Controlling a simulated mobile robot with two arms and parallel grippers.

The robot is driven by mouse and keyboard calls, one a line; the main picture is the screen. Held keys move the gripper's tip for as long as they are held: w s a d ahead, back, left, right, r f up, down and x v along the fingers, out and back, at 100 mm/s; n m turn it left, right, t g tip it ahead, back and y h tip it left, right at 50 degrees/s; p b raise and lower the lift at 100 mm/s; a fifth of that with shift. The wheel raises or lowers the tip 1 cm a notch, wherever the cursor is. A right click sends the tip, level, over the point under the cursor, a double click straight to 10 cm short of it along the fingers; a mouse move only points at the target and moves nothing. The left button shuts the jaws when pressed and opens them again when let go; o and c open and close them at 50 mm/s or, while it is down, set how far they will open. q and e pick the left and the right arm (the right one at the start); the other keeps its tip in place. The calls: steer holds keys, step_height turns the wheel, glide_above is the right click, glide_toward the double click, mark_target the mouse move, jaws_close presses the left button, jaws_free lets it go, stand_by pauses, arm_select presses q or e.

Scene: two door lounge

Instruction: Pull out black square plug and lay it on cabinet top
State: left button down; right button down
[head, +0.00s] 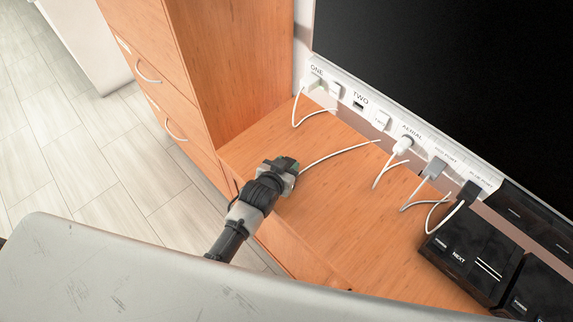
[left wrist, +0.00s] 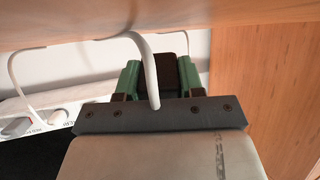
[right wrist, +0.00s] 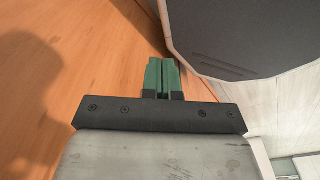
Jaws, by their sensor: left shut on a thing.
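My left gripper (head: 286,165) is over the front edge area of the wooden cabinet top (head: 325,205). It is shut on a dark, blocky plug, which I take as the black square plug (left wrist: 170,72), between its green fingers in the left wrist view. A white cable (head: 340,154) runs from the gripper across the cabinet top. I cannot tell whether the plug touches the wood. My right gripper (right wrist: 162,76) shows only in its wrist view, with its green fingers together and nothing visible between them.
A white socket strip (head: 345,92) under the black screen (head: 450,70) holds a white plug (head: 311,82), an aerial plug (head: 402,146), a grey plug (head: 435,167) and another black plug (head: 468,191). Black boxes (head: 470,250) stand at the right. A tall wooden cabinet (head: 235,60) rises at the left.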

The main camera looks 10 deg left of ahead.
arm_select(q)
steer(key=shift+f+b, duration=0.5)
steer(key=shift+f, duration=0.3)
steer(key=c, duration=0.6)
jaws_free()
steer(key=shift+s, duration=0.1)
steer(key=shift+p+v, duration=1.15)
steer(key=shift+p, duration=0.05)
steer(key=shift+p+v, duration=1.5)
steer(key=shift+v, duration=0.25)
